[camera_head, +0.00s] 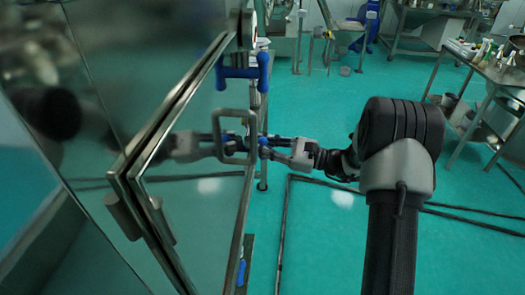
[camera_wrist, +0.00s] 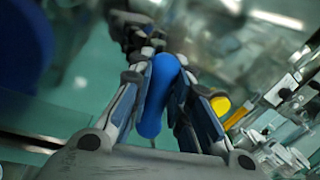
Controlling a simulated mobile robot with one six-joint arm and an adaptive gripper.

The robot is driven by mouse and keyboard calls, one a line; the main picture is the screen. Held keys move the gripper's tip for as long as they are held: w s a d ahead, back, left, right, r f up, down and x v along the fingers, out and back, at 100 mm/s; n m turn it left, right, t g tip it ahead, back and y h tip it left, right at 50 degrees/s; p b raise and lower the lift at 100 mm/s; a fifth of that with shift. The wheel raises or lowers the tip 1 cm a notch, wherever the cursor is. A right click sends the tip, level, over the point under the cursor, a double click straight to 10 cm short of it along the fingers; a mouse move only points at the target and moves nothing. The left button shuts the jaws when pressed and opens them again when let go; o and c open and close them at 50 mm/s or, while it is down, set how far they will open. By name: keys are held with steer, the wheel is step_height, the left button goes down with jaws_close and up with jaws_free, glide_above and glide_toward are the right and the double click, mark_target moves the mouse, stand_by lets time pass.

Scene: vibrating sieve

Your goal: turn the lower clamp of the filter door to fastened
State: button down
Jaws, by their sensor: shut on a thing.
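The filter door (camera_head: 205,210) is a large shiny metal panel at the left of the head view, with a metal loop handle (camera_head: 222,133). An upper blue clamp (camera_head: 263,72) sits by its far edge. My gripper (camera_head: 270,145) is at that edge, below the upper clamp and level with the loop handle. It is shut on a blue clamp handle, which shows as a rounded, slightly tilted bar (camera_wrist: 157,95) between the fingers in the wrist view. The fingers hide much of this clamp in the head view, so its exact angle is unclear.
Another small blue part (camera_head: 241,272) shows low on the door edge. The door mirrors my arm. A steel table with several items (camera_head: 497,72) stands at the right. The green floor (camera_head: 330,225) between is open, with dark lines across it.

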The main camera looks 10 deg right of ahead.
steer(key=n+b, duration=0.2)
steer(key=b, duration=0.1)
steer(key=f+n+b, duration=0.1)
steer(key=n, duration=0.1)
steer(key=shift+s+a+y, duration=0.1)
steer(key=shift+s+y, duration=0.2)
steer(key=shift+y, duration=0.1)
steer(key=shift+s+a+f+n+g+y+b, duration=0.15)
steer(key=shift+n+g+y+b, duration=0.3)
steer(key=shift+n+b, duration=1.3)
steer(key=shift+s+d+f+n+g+y+b, duration=0.15)
steer(key=shift+n+g+b, duration=0.4)
steer(key=shift+n+b, duration=1.15)
steer(key=shift+s+a+f+n+g+y+b, duration=0.15)
steer(key=shift+n+g+y+b, duration=0.55)
steer(key=shift+n, duration=1.85)
steer(key=shift+f+h, duration=0.1)
steer(key=shift+h, duration=0.2)
steer(key=c, duration=1.5)
jaws_free()
